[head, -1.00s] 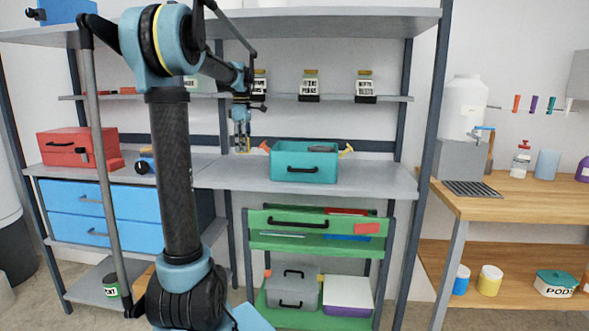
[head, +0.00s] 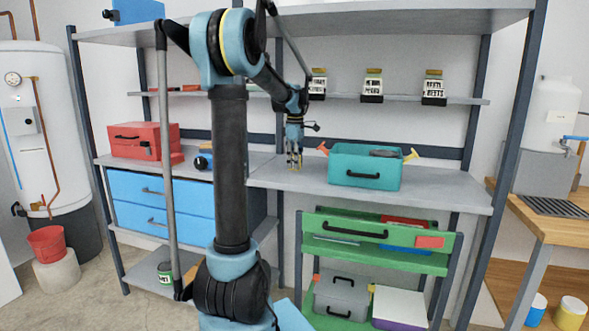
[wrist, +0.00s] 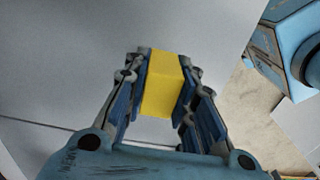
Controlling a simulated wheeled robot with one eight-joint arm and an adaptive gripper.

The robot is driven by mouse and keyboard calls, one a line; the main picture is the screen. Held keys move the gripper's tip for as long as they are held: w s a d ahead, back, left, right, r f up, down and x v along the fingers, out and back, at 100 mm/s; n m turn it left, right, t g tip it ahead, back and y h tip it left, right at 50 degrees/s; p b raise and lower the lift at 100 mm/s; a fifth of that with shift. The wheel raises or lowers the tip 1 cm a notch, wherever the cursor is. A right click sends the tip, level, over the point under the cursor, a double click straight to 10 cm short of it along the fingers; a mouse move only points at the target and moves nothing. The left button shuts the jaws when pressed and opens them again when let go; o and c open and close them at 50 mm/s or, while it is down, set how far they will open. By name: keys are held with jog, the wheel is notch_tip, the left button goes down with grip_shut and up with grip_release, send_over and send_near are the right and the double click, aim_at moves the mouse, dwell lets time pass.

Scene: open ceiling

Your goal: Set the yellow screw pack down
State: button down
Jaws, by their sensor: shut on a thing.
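The yellow screw pack (wrist: 162,85) is a plain yellow block, held between the two finger pads in the wrist view. My gripper (wrist: 160,92) is shut on it from both sides. In the head view my gripper (head: 294,160) points down over the grey middle shelf (head: 278,177), left of the teal toolbox (head: 350,178). The pack is too small there to make out clearly. I cannot tell whether its underside touches the shelf.
A red toolbox (head: 140,143) and a small blue item (head: 203,162) stand further left. Bare shelf lies between my gripper and the teal toolbox. Blue drawers (head: 150,190) sit below left.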

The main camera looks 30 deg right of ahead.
jog(key=shift+f, duration=1.2)
jog(key=c, duration=1.3)
grip_release()
notch_tip(320, 180, up, 12)
jog(key=shift+r, duration=0.1)
jog(key=s+a+f+m, duration=0.1)
jog(key=s+a+f, duration=0.2)
jog(key=a, duration=0.6)
jog(key=s+a+f+m+t, duration=0.1)
jog(key=s+a+f, duration=0.15)
jog(key=a, duration=0.65)
jog(key=s+a+f+m, duration=0.2)
jog(key=a+f, duration=0.1)
jog(key=a, duration=0.7)
jog(key=s+a+f+m, duration=0.1)
jog(key=s+a+f, duration=0.3)
jog(key=s+f, duration=0.1)
jog(key=s+a+f+m, duration=0.1)
jog(key=s+a+f, duration=0.3)
jog(key=f, duration=0.4)
jog(key=s+a+f+m+t, duration=0.1)
jog(key=s+a+f, duration=0.4)
jog(key=s+f, duration=0.1)
jog(key=shift+s+f+m, duration=0.15)
jog(key=shift+s+m, duration=0.05)
jog(key=shift+m, duration=0.2)
